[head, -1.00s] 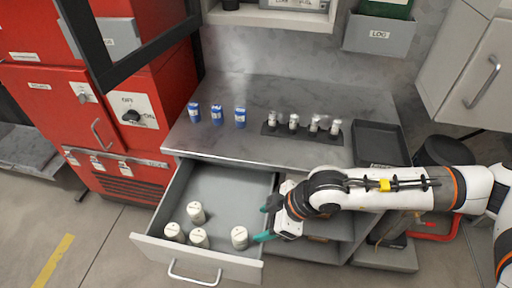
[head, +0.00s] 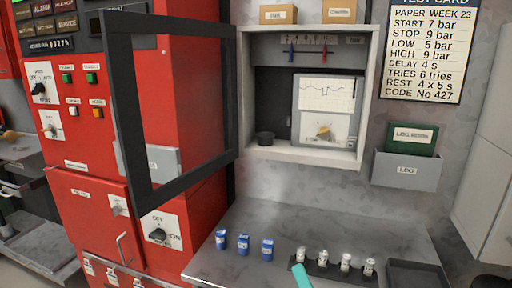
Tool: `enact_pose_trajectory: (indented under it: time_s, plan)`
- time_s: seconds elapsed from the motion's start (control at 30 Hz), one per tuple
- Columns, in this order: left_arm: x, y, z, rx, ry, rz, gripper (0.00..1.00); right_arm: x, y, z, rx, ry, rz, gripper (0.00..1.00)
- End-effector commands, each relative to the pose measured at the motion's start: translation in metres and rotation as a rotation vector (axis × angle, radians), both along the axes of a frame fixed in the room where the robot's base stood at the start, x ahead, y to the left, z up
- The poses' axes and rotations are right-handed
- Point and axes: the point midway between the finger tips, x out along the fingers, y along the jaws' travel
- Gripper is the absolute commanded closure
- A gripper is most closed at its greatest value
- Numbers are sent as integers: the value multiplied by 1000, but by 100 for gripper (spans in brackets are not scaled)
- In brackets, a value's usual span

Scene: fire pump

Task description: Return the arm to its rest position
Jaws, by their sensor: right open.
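My right gripper (head: 301,276) shows only as a teal fingertip at the bottom edge of the head view. It is in front of the bench and just left of the rack of small white-and-silver cylinders, overlapping its left end in the picture. Nothing is seen held in it. The rest of my right arm is below the picture. My left gripper is not in view.
The grey bench (head: 300,229) carries several blue cylinders (head: 243,244), a dark rack (head: 333,268) of small cylinders and a black tray (head: 416,275). An open black-framed door (head: 171,195) juts out before the red cabinet (head: 191,100). A recorder (head: 326,112) sits in a wall box.

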Motion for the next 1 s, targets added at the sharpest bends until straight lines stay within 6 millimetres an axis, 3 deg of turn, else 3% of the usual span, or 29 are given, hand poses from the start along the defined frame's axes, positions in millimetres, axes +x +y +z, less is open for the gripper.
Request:
enact_pose_trajectory:
  time_s: [0.03,0.1,0.2,0.3,0.5,0.67,0.8,1.0]
  plan:
    - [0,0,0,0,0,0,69,-1,-23,-32,193,181,-71,41]
    - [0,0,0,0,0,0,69,-10,-52,-77,459,412,-187,41]
    - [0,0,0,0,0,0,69,-38,-81,-136,787,679,-374,41]
    - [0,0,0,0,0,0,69,-73,-98,-179,1035,870,-557,41]
    - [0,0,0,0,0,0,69,-146,-113,-233,1379,1114,-903,41]
    - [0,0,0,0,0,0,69,-200,-116,-258,1570,1237,-1175,41]
    - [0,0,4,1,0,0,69,-184,-114,-299,1546,1242,-1170,41]
    - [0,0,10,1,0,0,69,-178,-112,-367,1526,1263,-1192,41]
